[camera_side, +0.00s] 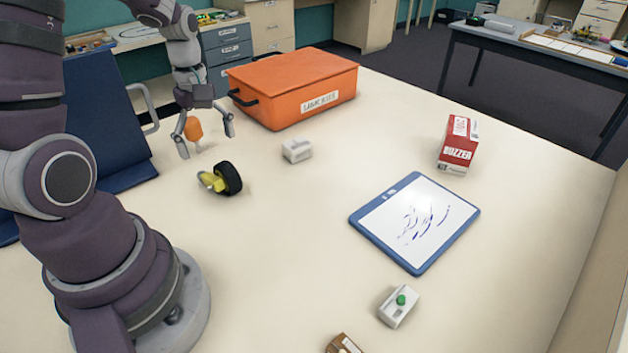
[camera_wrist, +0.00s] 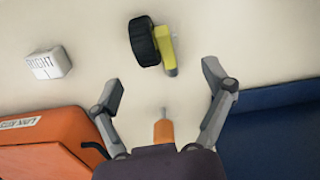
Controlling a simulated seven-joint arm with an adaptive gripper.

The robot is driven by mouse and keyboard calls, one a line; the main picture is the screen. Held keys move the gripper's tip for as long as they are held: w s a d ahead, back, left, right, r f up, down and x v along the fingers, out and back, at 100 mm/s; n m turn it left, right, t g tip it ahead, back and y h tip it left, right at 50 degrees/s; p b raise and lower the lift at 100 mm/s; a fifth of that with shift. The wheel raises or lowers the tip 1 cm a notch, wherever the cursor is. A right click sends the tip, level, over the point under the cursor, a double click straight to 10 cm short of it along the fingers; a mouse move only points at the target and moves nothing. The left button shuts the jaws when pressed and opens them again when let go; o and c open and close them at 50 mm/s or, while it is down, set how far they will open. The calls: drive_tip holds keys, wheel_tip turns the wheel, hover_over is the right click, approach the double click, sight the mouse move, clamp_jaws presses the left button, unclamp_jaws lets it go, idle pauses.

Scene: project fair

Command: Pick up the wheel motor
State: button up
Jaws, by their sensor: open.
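The wheel motor, a black tyre with a yellow motor body, lies on the table in the side view (camera_side: 221,179) and shows at the top middle of the wrist view (camera_wrist: 153,43). My gripper (camera_side: 207,147) is open above the table, behind the wheel motor in the side view and apart from it. In the wrist view the open fingers (camera_wrist: 166,88) point toward the wheel motor. An orange-handled screwdriver (camera_side: 194,130) is near the fingers; its handle and thin shaft show between them in the wrist view (camera_wrist: 164,131).
An orange box (camera_side: 290,85) stands close beside my gripper, with a small white block (camera_side: 297,150) in front of it. A dark blue panel (camera_side: 105,140) stands at the left. A whiteboard (camera_side: 415,220), red buzzer box (camera_side: 458,145) and green-button block (camera_side: 399,306) lie farther right.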

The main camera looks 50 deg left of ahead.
sight(217, 165)
drive_tip(key=f, duration=0.8)
drive_tip(key=shift+w+a+f, duration=0.25)
drive_tip(key=shift+w+f, duration=0.05)
drive_tip(key=shift+w, duration=0.05)
drive_tip(key=c, duration=1.2)
drive_tip(key=shift+r, duration=0.1)
drive_tip(key=shift+c, duration=0.2)
